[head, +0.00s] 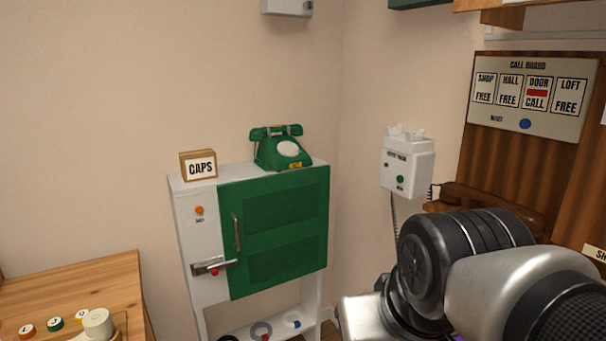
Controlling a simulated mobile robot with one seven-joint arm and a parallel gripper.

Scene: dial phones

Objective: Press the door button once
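A white box (407,160) is fixed to the wall right of the corner. It has a small dark dial, a green button (400,179) and lettering too small to read surely, so I cannot confirm which button is the door button. The call board (528,97) at the upper right has a DOOR panel (537,92) showing a red bar and CALL; its SHOP, HALL and LOFT panels read FREE. A blue reset button (525,124) sits below them. My arm fills the lower right, below and right of the white box. My gripper's fingers do not show.
A white cabinet (203,240) with a green door (285,235), an orange button (199,210) and a latch (212,265) stands against the wall. A green dial phone (283,148) and a CAPS box (198,165) are on top. A wooden table (85,280) is at the lower left.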

